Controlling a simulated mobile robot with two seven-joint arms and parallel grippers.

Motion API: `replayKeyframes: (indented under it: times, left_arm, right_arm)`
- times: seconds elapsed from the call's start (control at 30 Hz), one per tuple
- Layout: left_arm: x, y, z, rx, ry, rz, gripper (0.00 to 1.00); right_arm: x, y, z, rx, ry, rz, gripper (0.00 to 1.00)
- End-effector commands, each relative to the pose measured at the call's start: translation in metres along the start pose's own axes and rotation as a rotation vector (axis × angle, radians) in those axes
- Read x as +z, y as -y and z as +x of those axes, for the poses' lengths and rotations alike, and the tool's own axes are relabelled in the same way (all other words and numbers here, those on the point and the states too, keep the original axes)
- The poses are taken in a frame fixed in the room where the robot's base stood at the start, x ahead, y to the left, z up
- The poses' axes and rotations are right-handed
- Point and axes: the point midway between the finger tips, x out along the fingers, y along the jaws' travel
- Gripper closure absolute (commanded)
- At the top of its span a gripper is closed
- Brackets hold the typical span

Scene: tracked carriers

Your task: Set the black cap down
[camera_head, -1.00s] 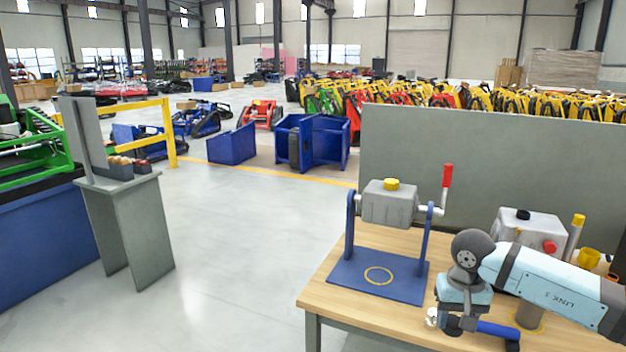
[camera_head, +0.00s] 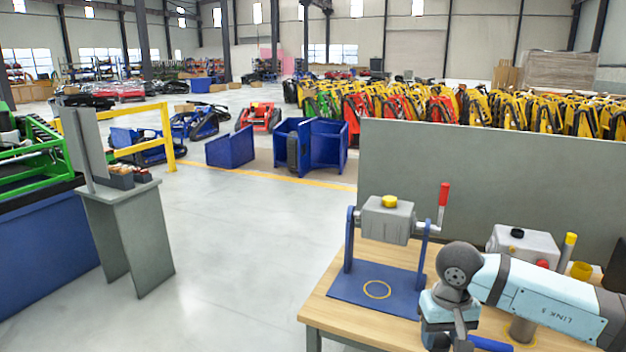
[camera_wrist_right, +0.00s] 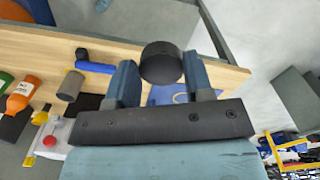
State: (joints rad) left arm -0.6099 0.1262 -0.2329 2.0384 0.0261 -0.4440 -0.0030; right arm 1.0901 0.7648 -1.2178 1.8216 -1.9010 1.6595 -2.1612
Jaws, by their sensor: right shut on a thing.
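My right gripper (camera_wrist_right: 160,78) is shut on the black cap (camera_wrist_right: 161,62), a short dark cylinder between its two blue fingers in the right wrist view. The wooden bench top shows behind them; I cannot tell the cap's height above it. In the head view my right arm reaches over the bench (camera_head: 335,318), and its lower end meets the bottom edge, so the held cap is not visible there. A second black cap (camera_head: 517,233) sits on a grey box (camera_head: 525,245) at the right. My left gripper is out of view.
A blue stand (camera_head: 365,291) with a yellow ring mark carries a grey housing (camera_head: 386,224) with a yellow cap (camera_head: 389,201) and red-handled crank (camera_head: 444,195). A blue-handled item (camera_wrist_right: 95,66) and an orange bottle (camera_wrist_right: 20,95) lie on the bench. A grey panel (camera_head: 480,170) stands behind.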

Motion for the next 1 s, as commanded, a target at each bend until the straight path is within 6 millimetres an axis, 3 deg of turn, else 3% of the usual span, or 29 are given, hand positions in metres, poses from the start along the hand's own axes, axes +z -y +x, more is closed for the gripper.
replayKeyframes:
  times: [0.03,0.1,0.3,0.4,0.6,1.0]
  left_arm:
    - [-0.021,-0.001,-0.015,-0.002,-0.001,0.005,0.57]
    - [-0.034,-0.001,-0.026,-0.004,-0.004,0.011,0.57]
    - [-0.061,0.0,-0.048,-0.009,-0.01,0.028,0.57]
    - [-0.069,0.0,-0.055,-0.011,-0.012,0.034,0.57]
    - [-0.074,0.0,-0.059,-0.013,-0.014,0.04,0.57]
    - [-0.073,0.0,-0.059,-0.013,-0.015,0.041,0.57]
  right_arm:
    - [0.004,0.0,-0.03,0.0,-0.001,-0.001,0.79]
    - [0.009,0.0,-0.053,0.0,-0.001,-0.001,0.79]
    - [0.023,-0.001,-0.104,0.001,-0.001,0.0,0.79]
    - [0.028,-0.001,-0.118,0.001,-0.001,-0.001,0.79]
    - [0.033,-0.001,-0.13,0.002,-0.001,0.001,0.79]
    - [0.033,-0.001,-0.129,0.002,-0.001,0.001,0.79]
